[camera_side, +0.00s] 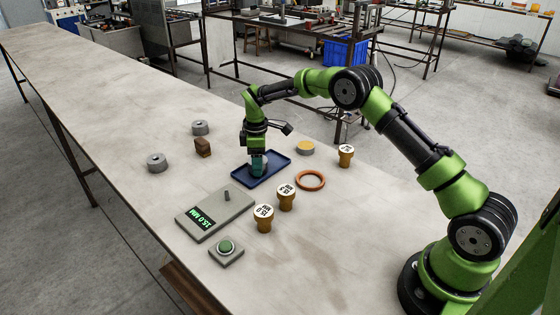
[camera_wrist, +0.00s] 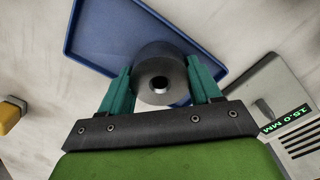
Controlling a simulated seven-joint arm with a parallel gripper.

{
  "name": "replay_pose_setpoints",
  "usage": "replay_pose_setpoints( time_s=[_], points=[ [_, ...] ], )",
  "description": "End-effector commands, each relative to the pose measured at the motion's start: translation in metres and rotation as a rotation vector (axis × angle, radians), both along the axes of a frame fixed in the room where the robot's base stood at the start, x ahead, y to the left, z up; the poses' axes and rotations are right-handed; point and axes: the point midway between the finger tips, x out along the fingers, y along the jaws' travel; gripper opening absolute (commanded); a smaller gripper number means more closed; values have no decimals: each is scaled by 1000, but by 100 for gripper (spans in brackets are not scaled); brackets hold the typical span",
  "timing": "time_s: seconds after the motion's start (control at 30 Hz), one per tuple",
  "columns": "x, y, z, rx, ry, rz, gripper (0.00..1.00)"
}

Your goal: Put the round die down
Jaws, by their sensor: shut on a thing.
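My gripper (camera_wrist: 161,84) has its teal fingers shut on a grey round die (camera_wrist: 158,68) with a hole through its middle. In the wrist view the die is over the blue tray (camera_wrist: 100,35). In the side view my gripper (camera_side: 258,166) points down at the middle of the blue tray (camera_side: 278,164), and the fingers mostly hide the die. I cannot tell whether the die touches the tray floor. Two other grey round dies, one at the back (camera_side: 200,127) and one at the left (camera_side: 157,162), lie on the table.
A display device (camera_side: 215,213) reads 15.0 MM, with a green button box (camera_side: 227,250) in front. Numbered yellow plugs (camera_side: 286,197), an orange ring (camera_side: 310,180), a yellow-topped disc (camera_side: 306,148) and a brown block (camera_side: 203,147) stand around the tray. The table's left side is clear.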

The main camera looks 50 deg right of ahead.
Motion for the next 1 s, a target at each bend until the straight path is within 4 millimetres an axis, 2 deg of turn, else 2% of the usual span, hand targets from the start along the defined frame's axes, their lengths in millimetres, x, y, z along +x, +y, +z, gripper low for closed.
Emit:
replay_pose_setpoints(
  time_s=[0.37, 0.4, 0.47, 0.8, 0.87, 1.0],
  points=[
    [1, 0, -3, 0, -4, 0, 7],
    [0, 0, -4, 1, -2, 0, 64],
    [0, 0, -4, 1, -2, 0, 74],
    [1, 0, -1, 0, -3, 0, 74],
    [1, 0, 4, 0, -3, 0, 74],
    [1, 0, 28, -1, -6, -1, 74]
  ],
)
